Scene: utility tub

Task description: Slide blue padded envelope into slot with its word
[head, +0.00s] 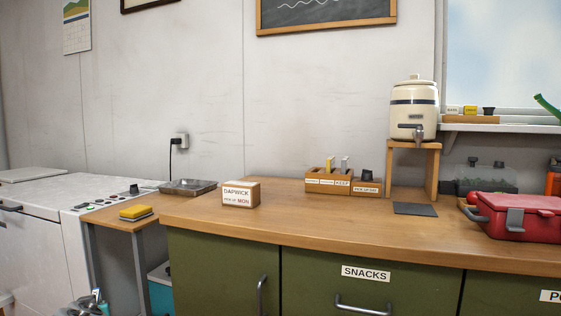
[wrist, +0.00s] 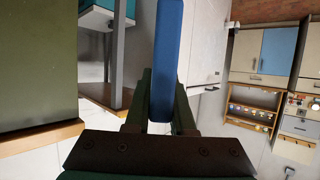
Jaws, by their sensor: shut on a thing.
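In the wrist view a blue slab, which looks like the padded envelope (wrist: 167,50), stands edge-on between the fingers of my gripper (wrist: 160,108). The gripper is shut on its near end, and the rest points away from the wrist. No word can be read on it from here. In the head view a wooden slotted holder (head: 328,187) stands on the counter. It has several small white labels; one seems to read KEEP, the others are too small to read. A yellow and a grey item stick up from it. My gripper and the envelope are outside the head view.
The wooden counter (head: 300,223) is clear in front of the holder. A small labelled box (head: 367,186) stands against its right side. A DAPBRICK block (head: 240,194) is to the left. A dispenser (head: 414,108) on a stand and a red case (head: 510,215) are to the right.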

